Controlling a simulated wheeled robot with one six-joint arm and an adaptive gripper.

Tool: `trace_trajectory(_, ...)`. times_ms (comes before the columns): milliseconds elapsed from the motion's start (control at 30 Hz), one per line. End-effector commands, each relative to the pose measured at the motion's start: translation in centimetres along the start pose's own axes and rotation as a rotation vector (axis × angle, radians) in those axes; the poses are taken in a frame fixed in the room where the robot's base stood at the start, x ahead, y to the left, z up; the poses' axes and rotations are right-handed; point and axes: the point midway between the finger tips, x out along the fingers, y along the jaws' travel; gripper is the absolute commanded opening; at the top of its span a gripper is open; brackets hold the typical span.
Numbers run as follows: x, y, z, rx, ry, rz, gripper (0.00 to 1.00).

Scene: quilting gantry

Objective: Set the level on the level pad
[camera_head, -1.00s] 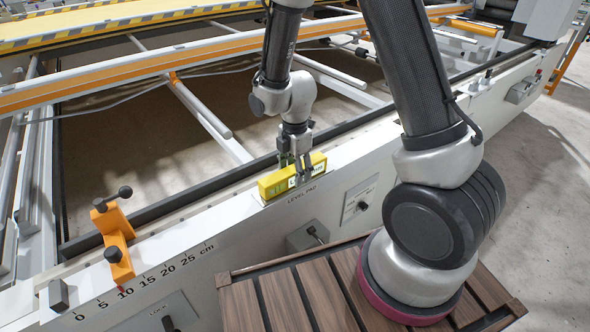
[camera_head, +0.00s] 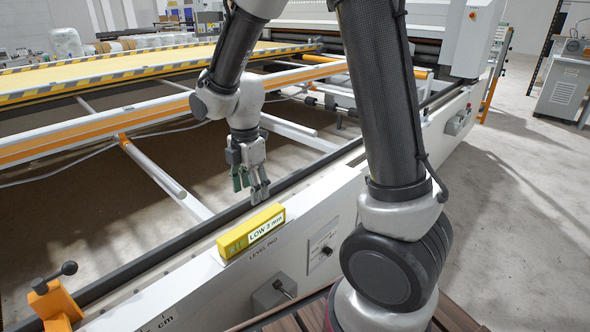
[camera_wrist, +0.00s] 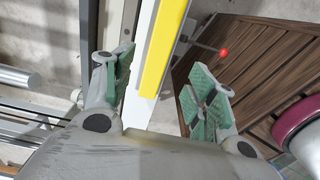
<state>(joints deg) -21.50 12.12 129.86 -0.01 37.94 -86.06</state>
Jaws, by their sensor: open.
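The level is a yellow bar (camera_head: 252,233) with a white label reading "LOW 3 mm". It lies on the level pad (camera_head: 222,258), on the white rail top above the printed words "LEVEL PAD". My gripper (camera_head: 258,192) is open and empty, a little above and behind the level, not touching it. In the wrist view the level (camera_wrist: 166,45) shows as a yellow strip between the spread green-padded fingers (camera_wrist: 160,92). Most of the pad is hidden under the level.
An orange clamp with a black knob (camera_head: 52,302) stands on the rail at the lower left. A control panel with a knob (camera_head: 322,245) and a lever box (camera_head: 272,292) are on the rail's front face. The orange-striped beam (camera_head: 70,138) runs behind.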

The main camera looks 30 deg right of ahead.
Motion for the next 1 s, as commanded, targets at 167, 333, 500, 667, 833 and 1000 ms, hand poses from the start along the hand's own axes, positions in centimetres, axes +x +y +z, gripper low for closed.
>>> trace_trajectory(167,-3.6,-1.7,1.9,0.209,0.006,0.051,0.57)
trace_trajectory(333,-10.1,-7.0,5.3,0.697,0.042,0.150,0.57)
trace_trajectory(500,-14.7,-14.0,7.5,1.218,0.114,0.246,0.57)
trace_trajectory(667,-16.7,-19.3,8.3,1.604,0.193,0.313,0.57)
trace_trajectory(833,-17.3,-22.1,8.4,1.816,0.248,0.346,0.57)
trace_trajectory(1000,-17.3,-22.6,8.4,1.862,0.259,0.349,0.57)
